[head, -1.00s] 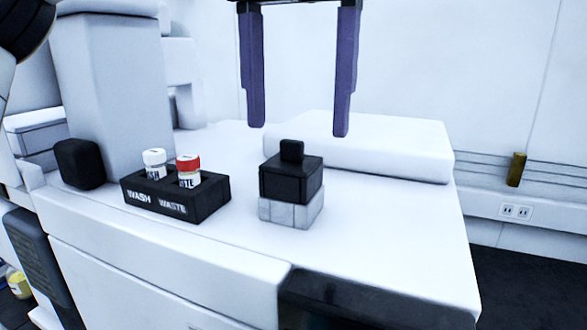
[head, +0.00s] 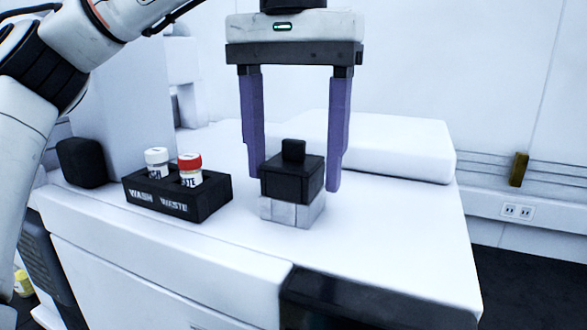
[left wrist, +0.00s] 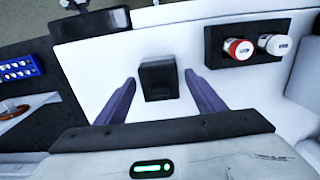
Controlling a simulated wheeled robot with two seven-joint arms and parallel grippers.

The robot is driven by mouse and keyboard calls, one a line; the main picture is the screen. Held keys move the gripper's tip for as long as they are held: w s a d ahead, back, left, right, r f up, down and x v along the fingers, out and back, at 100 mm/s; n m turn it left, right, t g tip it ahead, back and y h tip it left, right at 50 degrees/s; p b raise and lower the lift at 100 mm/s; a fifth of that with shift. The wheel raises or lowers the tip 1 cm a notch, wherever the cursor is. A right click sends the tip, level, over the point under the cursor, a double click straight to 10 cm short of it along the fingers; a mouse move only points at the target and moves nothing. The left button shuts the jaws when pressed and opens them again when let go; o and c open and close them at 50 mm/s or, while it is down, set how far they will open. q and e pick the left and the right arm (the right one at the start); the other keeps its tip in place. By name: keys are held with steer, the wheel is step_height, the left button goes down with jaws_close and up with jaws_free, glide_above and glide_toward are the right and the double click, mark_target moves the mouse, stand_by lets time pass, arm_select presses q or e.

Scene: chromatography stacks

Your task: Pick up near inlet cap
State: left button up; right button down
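The inlet cap (head: 291,180) is a black block with a small square knob on top. It sits on a light grey block (head: 291,211) on the white bench top. It also shows in the left wrist view (left wrist: 159,80), between my two fingers. My left gripper (head: 297,178) is open, pointing down, with its purple fingers on either side of the cap. In the left wrist view the gripper (left wrist: 160,88) shows a gap between each finger and the cap. The right gripper is not in view.
A black rack (head: 207,202) marked WASH and WASTE stands left of the cap, holding a white-capped vial (head: 156,162) and a red-capped vial (head: 190,170). A raised white slab (head: 390,150) lies behind. The bench top to the right is clear.

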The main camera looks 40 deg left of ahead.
mark_target(295, 140)
arm_select(q)
steer(key=c, duration=1.1)
steer(key=shift+o, duration=0.2)
steer(key=shift+r, duration=0.2)
step_height(295, 140, up, 9)
steer(key=shift+r, duration=0.1)
steer(key=shift+w+f, duration=0.1)
steer(key=shift+f, duration=3.15)
steer(key=shift+f+b, duration=0.7)
steer(key=shift+f, duration=0.55)
